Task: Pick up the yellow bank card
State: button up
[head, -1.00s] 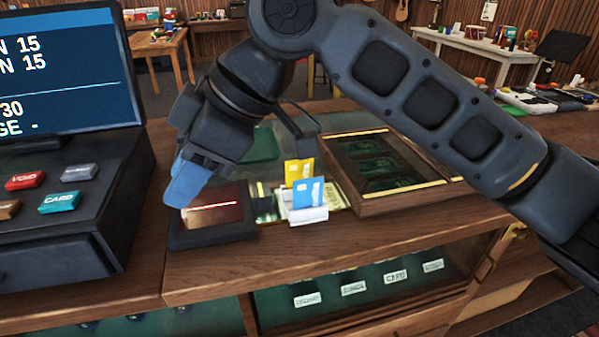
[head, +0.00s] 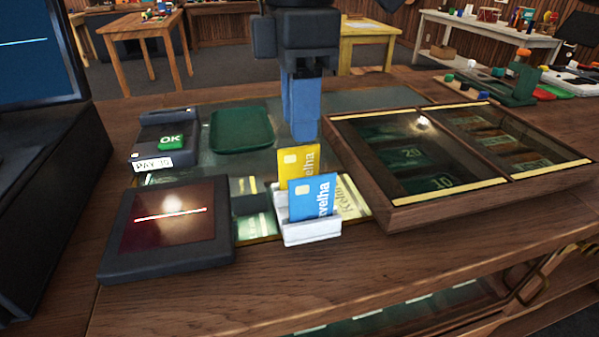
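The yellow bank card (head: 296,160) stands upright in a small white holder (head: 311,232) on the counter. A blue bank card (head: 312,197) stands in front of it and hides its lower part. My gripper (head: 302,132) points straight down, with its blue fingertips just above or behind the yellow card's top edge in the picture. The fingers overlap from this side, so the gap between them is not clear. I see no card held by them.
A glass-topped wooden cash case (head: 378,213) stands right of the holder. A dark scanner pad (head: 115,262) lies to the left, with a card terminal (head: 165,133) and a green tray (head: 241,130) behind. The counter's front strip is clear.

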aim_at(299, 159)
jog(key=shift+f, duration=3.5)
grip_shut()
